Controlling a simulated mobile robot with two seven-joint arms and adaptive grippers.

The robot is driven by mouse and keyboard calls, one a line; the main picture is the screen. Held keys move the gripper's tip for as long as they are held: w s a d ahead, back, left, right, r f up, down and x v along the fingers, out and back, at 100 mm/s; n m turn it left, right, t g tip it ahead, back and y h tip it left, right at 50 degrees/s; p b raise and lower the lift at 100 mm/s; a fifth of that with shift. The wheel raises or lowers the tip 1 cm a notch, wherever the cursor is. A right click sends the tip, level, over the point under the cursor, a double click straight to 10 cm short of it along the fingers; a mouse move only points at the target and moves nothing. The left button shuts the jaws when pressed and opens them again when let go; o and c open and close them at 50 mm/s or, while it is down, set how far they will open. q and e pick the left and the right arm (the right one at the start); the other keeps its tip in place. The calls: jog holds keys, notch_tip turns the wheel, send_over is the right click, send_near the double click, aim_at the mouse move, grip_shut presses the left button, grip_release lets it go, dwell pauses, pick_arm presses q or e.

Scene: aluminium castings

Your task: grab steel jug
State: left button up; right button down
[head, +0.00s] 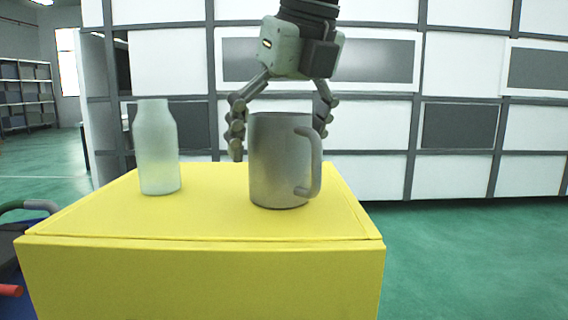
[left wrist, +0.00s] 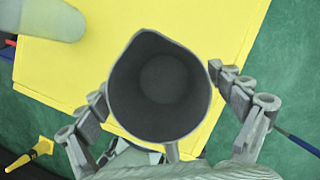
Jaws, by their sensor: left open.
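The steel jug (head: 278,165) stands upright on the yellow box (head: 200,275), its handle on the right in the head view. In the left wrist view I look down into the open top of the jug (left wrist: 158,88), which appears empty. My left gripper (head: 281,125) points down over the jug and is open. One finger is on each side of the jug's upper part. In the left wrist view the fingers of the gripper (left wrist: 168,112) also lie on either side of the jug; I cannot tell if they touch it. My right gripper is not in view.
A pale frosted bottle (head: 156,147) stands on the yellow box to the left of the jug, and shows at the upper left in the left wrist view (left wrist: 45,18). A white panelled wall (head: 370,120) is behind. Green floor (head: 470,260) is open at the right.

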pick_arm(q)
jog(key=c, duration=1.3)
jog(key=shift+c, duration=0.2)
jog(key=shift+r, duration=0.2)
